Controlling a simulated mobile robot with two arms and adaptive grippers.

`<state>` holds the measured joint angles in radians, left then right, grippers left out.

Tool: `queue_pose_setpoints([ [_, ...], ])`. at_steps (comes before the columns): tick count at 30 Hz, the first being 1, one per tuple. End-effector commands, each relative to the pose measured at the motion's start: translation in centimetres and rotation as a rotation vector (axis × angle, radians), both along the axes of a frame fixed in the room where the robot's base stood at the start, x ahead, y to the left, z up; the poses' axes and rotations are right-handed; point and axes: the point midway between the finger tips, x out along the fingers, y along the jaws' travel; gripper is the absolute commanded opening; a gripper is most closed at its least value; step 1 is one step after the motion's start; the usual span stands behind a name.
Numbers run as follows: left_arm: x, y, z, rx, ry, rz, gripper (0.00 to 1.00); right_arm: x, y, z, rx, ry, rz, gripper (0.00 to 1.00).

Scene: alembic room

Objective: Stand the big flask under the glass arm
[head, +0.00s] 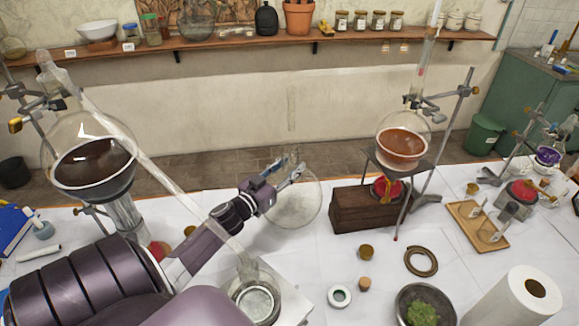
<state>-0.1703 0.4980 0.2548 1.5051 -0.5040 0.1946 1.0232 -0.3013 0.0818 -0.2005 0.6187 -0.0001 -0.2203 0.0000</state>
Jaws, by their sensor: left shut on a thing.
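The big flask (298,206) is clear, round and looks empty. It is upright near the back edge of the table, right of the glass arm. My left gripper (286,172) is shut on its neck; I cannot tell whether the flask touches the table. The glass arm (160,177) is a long clear tube sloping down to the right from a large retort (92,165) with dark liquid. Its lower end is over a clear glass vessel (256,302) on a pale block, partly behind my arm. My right gripper is not in view.
A stand with an amber-filled flask (402,147) rises over a wooden block (362,207) to the right. A cork ring (421,262), a small cork, a bowl of green matter (424,306) and a paper roll (520,298) are at front right. The white table between is mostly clear.

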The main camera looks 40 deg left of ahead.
Motion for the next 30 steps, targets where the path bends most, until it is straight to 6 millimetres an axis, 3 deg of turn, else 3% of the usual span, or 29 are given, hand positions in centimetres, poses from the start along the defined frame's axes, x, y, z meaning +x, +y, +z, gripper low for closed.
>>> queue_pose_setpoints([
  [30,3.6,3.0,0.5,0.003,-0.008,-0.001,0.00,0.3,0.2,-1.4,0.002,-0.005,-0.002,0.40],
])
